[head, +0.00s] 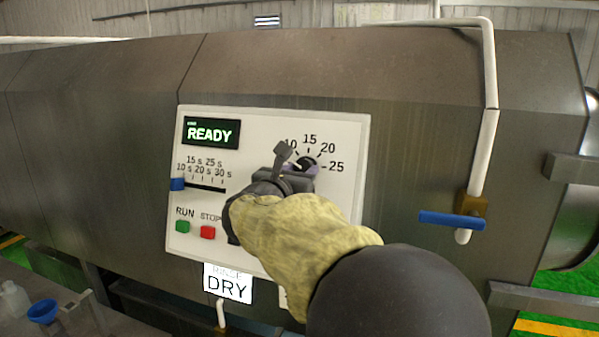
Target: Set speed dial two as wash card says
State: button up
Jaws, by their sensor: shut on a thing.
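A black rotary dial (308,162) sits on the upper right of the white control panel (345,133), with marks 10, 15, 20 and 25 around it. A short white pointer line shows on it, seeming to lean up and left toward the 10; my gripper partly covers it. My gripper (286,168) is shut on the dial, coming from the lower right. Below the panel hangs a white card (228,284) reading DRY, with a fainter RINSE above it. Another white card edge shows beside it, mostly behind my arm. No dial number or speed setting is readable on the cards.
A READY display (211,133), a blue slider (177,184) at the left end of its seconds scale, a green RUN button (183,227) and a red STOP button (208,232) are left of my gripper. A white pipe with a blue valve handle (452,219) stands right.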

jog(key=shift+m+b, duration=0.45)
jog(key=shift+m, duration=0.35)
jog(key=m+h+b, duration=0.1)
jog(key=m, duration=0.1)
jog(key=m+g+b, duration=0.1)
jog(key=m, duration=0.1)
jog(key=shift+w+m+g+h, duration=0.1)
jog(key=shift+m+g+h, duration=0.2)
jog(key=shift+h, duration=0.1)
jog(key=m, duration=0.1)
jog(key=m+g, duration=0.1)
jog(key=m, duration=0.1)
jog(key=m+b, duration=0.1)
jog(key=m, duration=0.1)
jog(key=shift+w+a+r+g+h, duration=0.15)
jog(key=shift+r+g+h, duration=0.1)
jog(key=shift+g+h, duration=0.15)
jog(key=m+g, duration=0.1)
jog(key=m, duration=0.2)
jog(key=m+g, duration=0.1)
jog(key=m, duration=0.2)
jog(key=shift+r+m, duration=0.2)
jog(key=shift+m, duration=0.2)
jog(key=m+g+y, duration=0.1)
jog(key=m, duration=0.3)
jog(key=shift+y, duration=0.3)
jog(key=o, duration=1)
jog(key=shift+w, duration=0.1)
